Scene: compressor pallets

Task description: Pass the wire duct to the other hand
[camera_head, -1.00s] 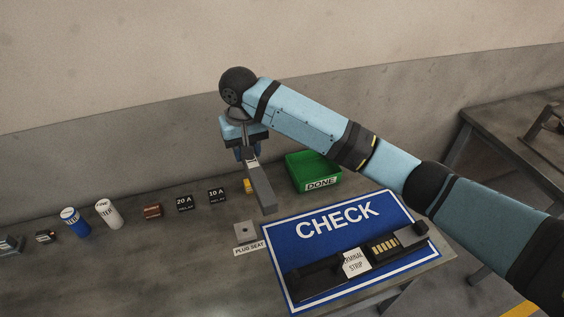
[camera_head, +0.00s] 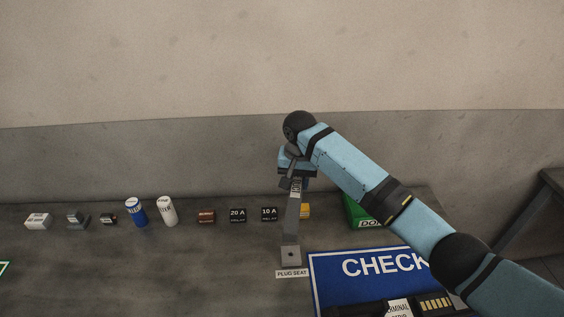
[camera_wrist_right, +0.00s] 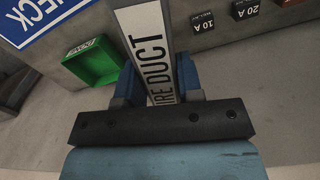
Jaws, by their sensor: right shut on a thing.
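The wire duct (camera_head: 292,211) is a long grey bar with a white label. My right gripper (camera_head: 296,180) is shut on it near its upper end, and the duct hangs down from the jaws toward the bench. In the right wrist view the label on the duct (camera_wrist_right: 146,45) reads "...IRE DUCT", and the blue fingers of my right gripper (camera_wrist_right: 160,82) stand on both sides of it. In the head view its lower end overlaps the grey plug seat (camera_head: 290,256); I cannot tell whether they touch. My left gripper is not in view.
A blue CHECK mat (camera_head: 330,290) with a terminal strip (camera_head: 398,308) lies at front right. A green DONE bin (camera_head: 355,213) stands behind it. Several small parts, including a blue can (camera_head: 136,213) and a white can (camera_head: 167,211), line the back.

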